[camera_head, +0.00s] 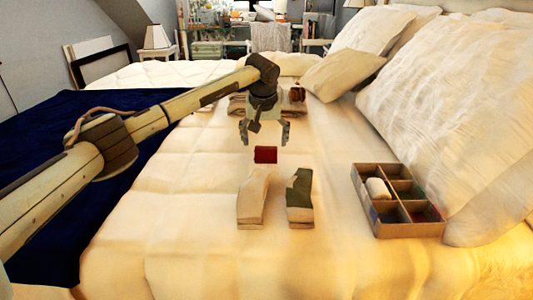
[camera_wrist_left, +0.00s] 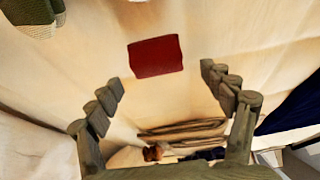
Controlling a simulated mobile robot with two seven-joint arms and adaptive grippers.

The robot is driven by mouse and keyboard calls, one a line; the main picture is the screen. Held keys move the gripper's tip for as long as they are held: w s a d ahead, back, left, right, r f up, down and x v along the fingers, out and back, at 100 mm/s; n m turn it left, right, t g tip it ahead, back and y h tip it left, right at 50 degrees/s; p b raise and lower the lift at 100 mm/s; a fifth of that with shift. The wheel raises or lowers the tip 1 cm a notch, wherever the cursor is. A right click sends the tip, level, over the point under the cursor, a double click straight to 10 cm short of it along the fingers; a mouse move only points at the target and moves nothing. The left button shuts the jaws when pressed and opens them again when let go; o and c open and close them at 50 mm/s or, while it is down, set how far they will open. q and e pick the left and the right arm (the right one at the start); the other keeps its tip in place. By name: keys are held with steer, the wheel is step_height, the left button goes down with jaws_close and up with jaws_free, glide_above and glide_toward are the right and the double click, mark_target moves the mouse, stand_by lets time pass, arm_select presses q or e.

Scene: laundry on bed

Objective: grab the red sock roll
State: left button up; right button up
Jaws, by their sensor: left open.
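The red sock roll (camera_head: 265,155) lies on the cream bedspread in the middle of the bed. It also shows in the left wrist view (camera_wrist_left: 156,57), ahead of the fingertips and between their lines. My left gripper (camera_head: 264,140) is open and empty above the bed, just behind the roll in the head view and apart from it. Its two fingers also show in the left wrist view (camera_wrist_left: 162,80), spread wide. My right gripper is in neither view.
A divided box (camera_head: 377,230) with a white roll (camera_head: 378,188) in one compartment stands at right. Folded items and a brown roll (camera_head: 297,95) lie behind the gripper. Pillows (camera_head: 450,110) fill the right side.

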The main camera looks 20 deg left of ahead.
mark_target(266, 148)
arm_select(q)
steer(key=x, duration=0.4)
steer(key=shift+s+d+f, duration=0.1)
steer(key=shift+s+d, duration=0.15)
steer(key=shift+s, duration=0.15)
steer(key=shift+w+f, duration=0.2)
steer(key=shift+f, duration=0.15)
steer(key=shift+c, duration=0.6)
steer(key=shift+a, duration=0.1)
steer(key=c, duration=0.9)
